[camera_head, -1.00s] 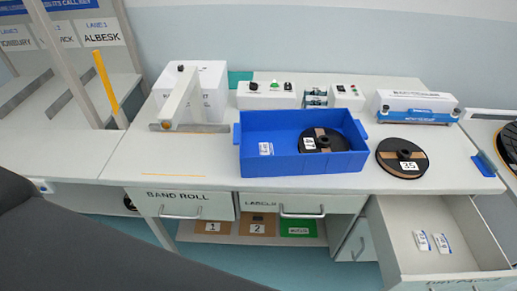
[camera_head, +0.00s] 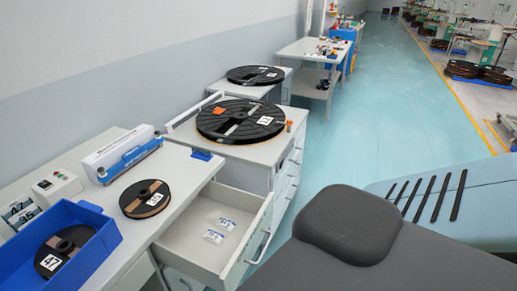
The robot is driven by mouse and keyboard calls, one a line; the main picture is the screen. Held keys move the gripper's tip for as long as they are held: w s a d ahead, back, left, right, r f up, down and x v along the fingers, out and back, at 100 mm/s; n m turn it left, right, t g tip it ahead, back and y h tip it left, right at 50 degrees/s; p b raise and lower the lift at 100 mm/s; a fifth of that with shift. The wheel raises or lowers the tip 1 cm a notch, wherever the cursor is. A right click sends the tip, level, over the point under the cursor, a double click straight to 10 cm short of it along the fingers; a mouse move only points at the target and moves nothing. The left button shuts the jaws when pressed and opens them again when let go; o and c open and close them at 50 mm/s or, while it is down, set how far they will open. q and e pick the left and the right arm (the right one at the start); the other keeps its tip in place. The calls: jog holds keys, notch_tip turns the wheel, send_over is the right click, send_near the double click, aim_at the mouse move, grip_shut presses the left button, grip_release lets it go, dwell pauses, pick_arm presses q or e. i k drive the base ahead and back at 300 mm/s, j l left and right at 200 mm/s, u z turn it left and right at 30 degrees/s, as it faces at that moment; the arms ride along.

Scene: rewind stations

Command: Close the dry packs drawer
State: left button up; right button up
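The dry packs drawer (camera_head: 190,238) stands pulled out from under the workbench, left of centre. Two small white packs with blue print (camera_head: 220,228) lie inside it. Its bar handle (camera_head: 259,246) is on the outer front face, which faces right. The drawer's label cannot be read from here. Neither of my grippers shows in this view. A dark grey padded part and a pale blue part, which seem to be mine, fill the lower right.
On the bench (camera_head: 182,180) are a blue bin (camera_head: 98,250) holding a reel, a loose reel (camera_head: 145,198) and a white-and-blue device (camera_head: 122,152). Beyond the drawer stands a cabinet with a large reel (camera_head: 241,120). Blue floor (camera_head: 370,110) is open at upper right.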

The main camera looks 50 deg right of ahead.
aim_at(182, 247)
jog(key=i+z, duration=0.1)
jog(key=z, duration=1.8)
jog(key=i+j, duration=0.1)
jog(key=j, duration=0.15)
jog(key=i+j, duration=0.1)
jog(key=j, duration=0.2)
